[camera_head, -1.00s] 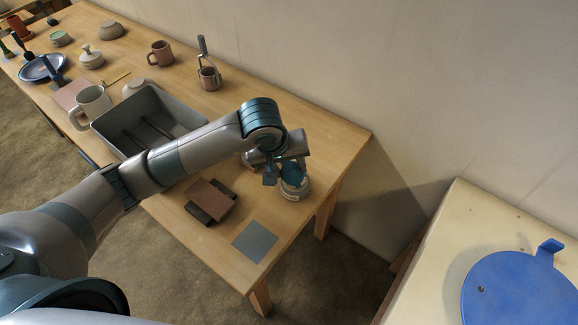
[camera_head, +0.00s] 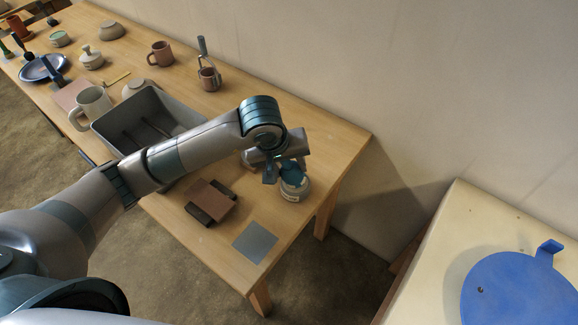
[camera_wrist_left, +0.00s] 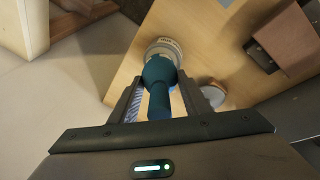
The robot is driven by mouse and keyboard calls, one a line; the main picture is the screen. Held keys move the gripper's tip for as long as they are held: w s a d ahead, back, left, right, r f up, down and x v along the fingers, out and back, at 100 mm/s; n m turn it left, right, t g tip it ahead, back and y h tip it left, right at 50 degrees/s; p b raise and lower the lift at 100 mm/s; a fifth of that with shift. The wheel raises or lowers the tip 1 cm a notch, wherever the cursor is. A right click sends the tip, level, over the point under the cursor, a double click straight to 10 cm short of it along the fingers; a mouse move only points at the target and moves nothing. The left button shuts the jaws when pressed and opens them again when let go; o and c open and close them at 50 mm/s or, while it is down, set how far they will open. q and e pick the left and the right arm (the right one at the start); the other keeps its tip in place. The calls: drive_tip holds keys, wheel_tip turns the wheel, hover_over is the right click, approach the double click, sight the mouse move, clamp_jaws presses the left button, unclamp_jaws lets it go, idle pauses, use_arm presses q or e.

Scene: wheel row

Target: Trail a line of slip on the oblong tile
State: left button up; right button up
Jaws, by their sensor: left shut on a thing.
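The oblong tile (camera_head: 214,198) is a brown slab lying across two dark bars on the wooden table; it also shows at the upper right of the left wrist view (camera_wrist_left: 286,40). The slip trailer is a teal bulb (camera_head: 293,172) with a narrower end, seen large in the left wrist view (camera_wrist_left: 158,75). My left gripper (camera_wrist_left: 156,103) is shut on the bulb. The bulb is at a pale round labelled holder (camera_head: 295,190) near the table's right end; I cannot tell whether it is seated in it or just above. My right gripper is not in view.
A grey square plate (camera_head: 255,242) lies at the table's front corner. A grey bin (camera_head: 185,112) stands beyond my arm, with mugs and pots further left. A small round pale object (camera_wrist_left: 213,92) is beside the holder. A blue disc (camera_head: 520,290) lies on another table.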

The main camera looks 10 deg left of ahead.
use_arm(q)
drive_tip(key=shift+r+p, duration=0.8)
drive_tip(key=shift+r, duration=2.3)
drive_tip(key=shift+a, duration=0.15)
drive_tip(key=shift+a+r, duration=0.15)
drive_tip(key=s+a+r+m+h+b, duration=0.1)
drive_tip(key=s+a+r+m+b, duration=0.2)
drive_tip(key=a+r, duration=0.4)
drive_tip(key=shift+s+m+g+b, duration=0.4)
drive_tip(key=shift+m+b, duration=0.3)
drive_tip(key=shift+m, duration=0.1)
drive_tip(key=shift+w+r, duration=0.1)
